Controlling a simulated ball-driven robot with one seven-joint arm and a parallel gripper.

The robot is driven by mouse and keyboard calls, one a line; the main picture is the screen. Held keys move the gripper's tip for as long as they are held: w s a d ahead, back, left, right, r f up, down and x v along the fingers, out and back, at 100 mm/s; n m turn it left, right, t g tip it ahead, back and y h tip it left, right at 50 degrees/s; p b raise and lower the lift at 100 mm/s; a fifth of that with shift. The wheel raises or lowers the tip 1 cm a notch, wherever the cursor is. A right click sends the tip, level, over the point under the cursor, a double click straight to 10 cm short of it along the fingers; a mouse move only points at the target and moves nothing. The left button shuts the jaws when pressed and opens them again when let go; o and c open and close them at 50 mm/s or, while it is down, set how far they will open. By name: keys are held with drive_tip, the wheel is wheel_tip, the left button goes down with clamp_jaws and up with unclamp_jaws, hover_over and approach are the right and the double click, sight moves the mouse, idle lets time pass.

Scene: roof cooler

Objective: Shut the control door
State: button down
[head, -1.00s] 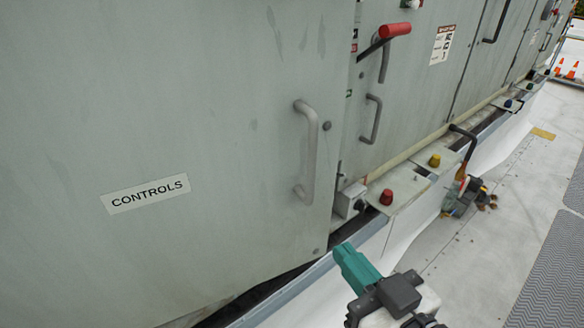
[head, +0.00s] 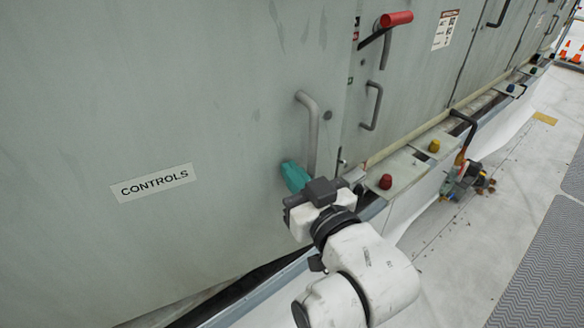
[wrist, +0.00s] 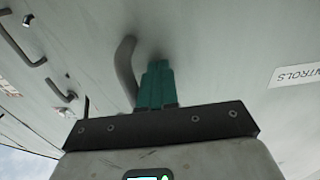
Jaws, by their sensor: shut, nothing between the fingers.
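The control door (head: 130,100) is a large grey-green panel with a CONTROLS label (head: 152,183) and a grey bar handle (head: 309,125) near its right edge. The door stands almost in line with the neighbouring panel; I cannot tell whether a small gap remains at its edge. My gripper (head: 293,175) has its teal fingers shut and empty. The tips are at or very near the door face, just left of the handle's lower end, which my gripper partly hides. In the wrist view, the fingers (wrist: 156,85) point at the door face (wrist: 220,50) beside the handle (wrist: 125,68).
A red-gripped lever (head: 396,19) and another handle (head: 372,105) are on the neighbouring panel. A ledge carries a red knob (head: 386,181) and a yellow knob (head: 434,146). A tool-like object (head: 466,178) stands on the floor. Open floor (head: 490,235) lies to the right.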

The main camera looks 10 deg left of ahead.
drive_tip(key=shift+w+a, duration=0.2)
drive_tip(key=shift+w, duration=0.05)
